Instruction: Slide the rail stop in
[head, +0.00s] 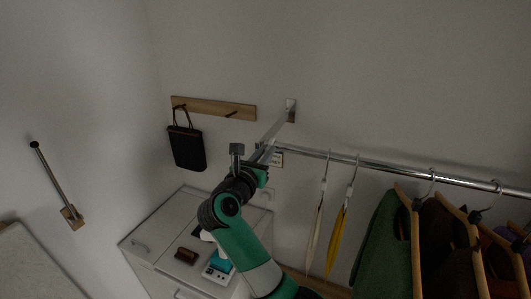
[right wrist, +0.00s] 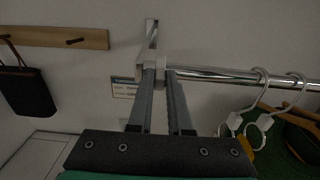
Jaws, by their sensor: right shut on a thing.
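A shiny metal rail (head: 400,174) runs across the right half of the head view, and it also crosses the right wrist view (right wrist: 220,76). My right gripper (head: 266,150) is at the rail's left end. In the right wrist view its two long grey fingers (right wrist: 161,78) are shut on a small light-grey piece, the rail stop (right wrist: 160,65), at the rail end. The fingertips hide part of it, so I cannot tell how far it sits in the rail. My left gripper is not in view.
A wall bracket (head: 291,110) is just behind the rail end. Hangers with a yellow strap (head: 337,240) and a green garment (head: 379,243) hang to the right. A peg board (head: 215,108) with a black bag (head: 187,147) is left. A white cabinet (head: 160,232) stands below.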

